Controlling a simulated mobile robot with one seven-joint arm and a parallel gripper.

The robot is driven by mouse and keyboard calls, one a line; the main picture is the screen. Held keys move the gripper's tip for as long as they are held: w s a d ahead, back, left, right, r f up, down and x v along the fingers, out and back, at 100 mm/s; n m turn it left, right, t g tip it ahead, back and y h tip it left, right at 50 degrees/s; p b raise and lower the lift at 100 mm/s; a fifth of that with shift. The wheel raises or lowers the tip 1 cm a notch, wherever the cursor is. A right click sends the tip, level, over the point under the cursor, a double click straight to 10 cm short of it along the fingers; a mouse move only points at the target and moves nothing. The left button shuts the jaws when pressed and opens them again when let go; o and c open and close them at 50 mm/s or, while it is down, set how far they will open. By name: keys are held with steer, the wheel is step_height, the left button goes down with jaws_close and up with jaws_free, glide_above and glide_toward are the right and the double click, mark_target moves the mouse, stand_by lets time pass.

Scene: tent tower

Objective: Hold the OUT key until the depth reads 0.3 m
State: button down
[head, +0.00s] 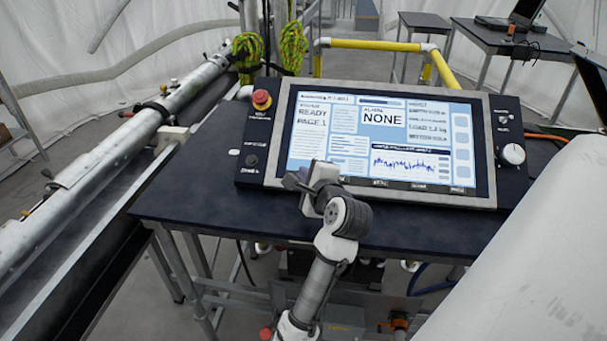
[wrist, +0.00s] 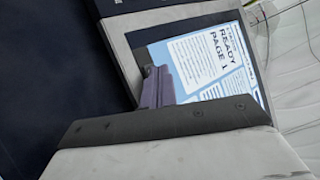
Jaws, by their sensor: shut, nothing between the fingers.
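The control panel (head: 268,149) with its lit screen (head: 340,115) stands tilted on a dark table in the head view. The screen reads READY, PAGE 1 and ALARM NONE; a depth line at its upper right is too small to read surely. A row of small labelled keys runs along the screen's lower edge; I cannot tell which is OUT. My gripper (head: 296,181) is shut and empty, in front of the screen's lower left corner. In the wrist view my gripper's fingers (wrist: 156,86) show before the screen (wrist: 215,65). I cannot tell whether they touch the panel.
A red stop button (head: 262,99) sits at the panel's upper left, and a white knob (head: 513,154) at its right. The dark table (head: 190,190) has free room left of the panel. A long metal tube (head: 110,145) lies farther left. Yellow rails (head: 375,45) stand behind.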

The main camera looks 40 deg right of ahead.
steer(key=shift+s+a+r+p, duration=0.3)
steer(key=shift+r+p, duration=0.15)
steer(key=shift+r, duration=0.1)
steer(key=shift+s+a+r+p, duration=0.3)
steer(key=shift+a+r+p, duration=0.05)
steer(key=shift+r+p, duration=0.3)
steer(key=shift+s+a+r+p, duration=0.3)
steer(key=shift+a+r+p, duration=0.1)
steer(key=shift+r+p, duration=0.25)
steer(key=shift+s+a+r+p, duration=0.35)
steer(key=shift+r+p, duration=0.25)
steer(key=shift+r, duration=0.1)
